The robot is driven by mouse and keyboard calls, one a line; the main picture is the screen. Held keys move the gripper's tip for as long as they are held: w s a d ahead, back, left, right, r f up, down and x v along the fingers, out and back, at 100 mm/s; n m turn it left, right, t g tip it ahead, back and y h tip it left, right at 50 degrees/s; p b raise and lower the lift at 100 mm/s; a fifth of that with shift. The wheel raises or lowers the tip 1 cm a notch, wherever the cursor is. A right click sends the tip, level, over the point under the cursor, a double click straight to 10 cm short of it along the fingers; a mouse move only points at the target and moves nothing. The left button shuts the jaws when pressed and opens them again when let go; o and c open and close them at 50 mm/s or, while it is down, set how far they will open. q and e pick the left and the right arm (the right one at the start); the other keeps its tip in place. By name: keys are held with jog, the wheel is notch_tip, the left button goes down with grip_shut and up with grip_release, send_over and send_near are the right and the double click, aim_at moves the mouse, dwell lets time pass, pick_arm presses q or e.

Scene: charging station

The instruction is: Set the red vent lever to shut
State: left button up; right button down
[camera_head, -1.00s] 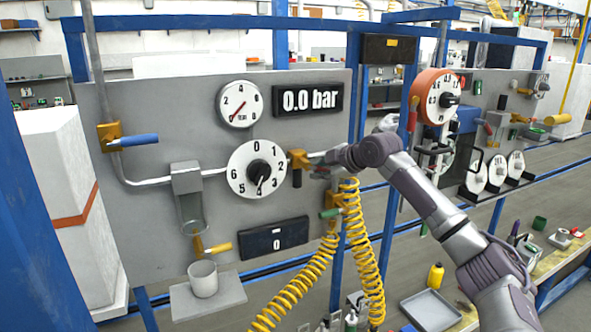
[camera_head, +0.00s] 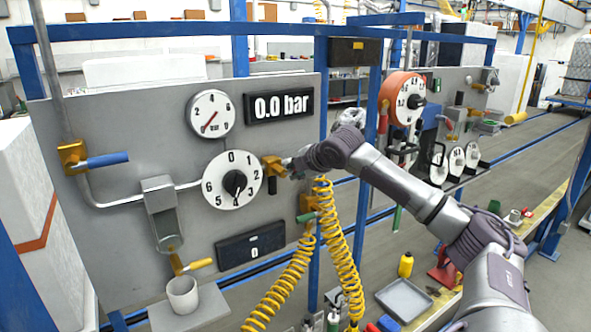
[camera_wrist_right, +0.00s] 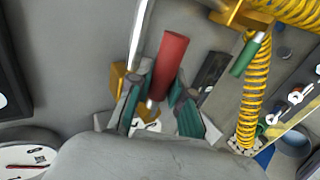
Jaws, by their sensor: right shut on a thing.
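The red vent lever (camera_wrist_right: 170,65) shows in the right wrist view as a red handle between the teal-padded fingers of my right gripper (camera_wrist_right: 157,100). The gripper is shut on it. A yellow valve body (camera_wrist_right: 120,80) lies beside the left finger. In the head view my right gripper (camera_head: 291,167) is at the yellow valve body (camera_head: 272,166) on the right edge of the grey panel (camera_head: 110,240). There the red handle is hidden behind the gripper. My left gripper is not in view.
The panel carries a blue-handled lever (camera_head: 107,160), a numbered dial (camera_head: 232,180), a gauge (camera_head: 211,114) and a display reading 0.0 bar (camera_head: 279,105). A green-handled lever (camera_head: 307,217) and yellow coiled hoses (camera_head: 335,250) hang close below the gripper. A cup (camera_head: 183,295) stands on a small shelf.

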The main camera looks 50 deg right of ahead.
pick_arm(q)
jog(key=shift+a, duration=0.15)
pick_arm(e)
jog(key=c, duration=1)
grip_release()
jog(key=shift+c, duration=0.2)
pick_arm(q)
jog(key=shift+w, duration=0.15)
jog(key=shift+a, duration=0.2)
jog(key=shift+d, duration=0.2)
pick_arm(e)
jog(key=v, duration=1.2)
